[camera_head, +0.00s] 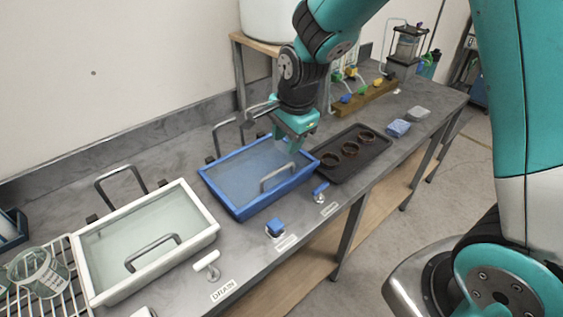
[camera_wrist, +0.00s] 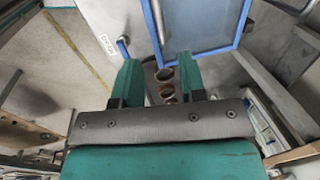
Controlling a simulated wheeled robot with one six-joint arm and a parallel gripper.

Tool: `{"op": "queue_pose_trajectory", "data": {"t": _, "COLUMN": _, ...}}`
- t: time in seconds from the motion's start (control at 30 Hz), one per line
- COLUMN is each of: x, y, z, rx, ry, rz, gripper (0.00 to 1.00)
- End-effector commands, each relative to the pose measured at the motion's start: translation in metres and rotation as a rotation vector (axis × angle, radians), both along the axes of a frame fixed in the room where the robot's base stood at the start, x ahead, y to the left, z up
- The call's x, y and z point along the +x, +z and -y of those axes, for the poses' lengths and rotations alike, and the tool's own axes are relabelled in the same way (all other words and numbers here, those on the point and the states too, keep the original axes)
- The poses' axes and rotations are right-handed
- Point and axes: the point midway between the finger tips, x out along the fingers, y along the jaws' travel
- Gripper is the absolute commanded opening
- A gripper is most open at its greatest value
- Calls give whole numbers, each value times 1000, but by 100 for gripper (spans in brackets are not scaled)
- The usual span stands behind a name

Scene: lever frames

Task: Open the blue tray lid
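The blue tray (camera_head: 235,208) sits on the grey bench, with its pale translucent lid (camera_head: 240,172) closed. A grey bar handle (camera_head: 277,178) stands near the lid's front edge. My gripper (camera_head: 292,146) is above the tray's right end, behind the handle in the head view. In the wrist view, my gripper (camera_wrist: 158,62) is open, its two teal fingers apart with nothing held. The tray's blue rim (camera_wrist: 205,53) and the handle (camera_wrist: 156,20) show past the fingertips there. The handle is apart from the fingers.
A white tray (camera_head: 102,294) with a similar handle stands to the left. A dark tray (camera_head: 372,161) with several brown rings is close on the right. A blue valve (camera_head: 320,188) and a blue knob (camera_head: 275,228) are along the bench's front edge. A bent metal bar (camera_head: 228,124) rises behind the blue tray.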

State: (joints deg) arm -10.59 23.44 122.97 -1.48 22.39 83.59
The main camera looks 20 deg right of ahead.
Motion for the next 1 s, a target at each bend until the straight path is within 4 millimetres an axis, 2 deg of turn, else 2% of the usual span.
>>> {"op": "queue_pose_trajectory", "data": {"t": 0.03, "x": 1, "y": -12, "z": -1, "rx": -1, "ry": 1, "rz": -7, "gripper": 38}}
{"op": "queue_pose_trajectory", "data": {"t": 0.2, "x": 8, "y": -48, "z": -3, "rx": -2, "ry": 2, "rz": -7, "gripper": 38}}
{"op": "queue_pose_trajectory", "data": {"t": 0.4, "x": 14, "y": -79, "z": -5, "rx": 0, "ry": 2, "rz": -3, "gripper": 38}}
{"op": "queue_pose_trajectory", "data": {"t": 0.6, "x": 17, "y": -91, "z": -6, "rx": 0, "ry": 3, "rz": 0, "gripper": 38}}
{"op": "queue_pose_trajectory", "data": {"t": 0.87, "x": 17, "y": -91, "z": -6, "rx": 0, "ry": 3, "rz": 0, "gripper": 38}}
{"op": "queue_pose_trajectory", "data": {"t": 1.0, "x": 17, "y": -91, "z": -6, "rx": 0, "ry": 3, "rz": 0, "gripper": 6}}
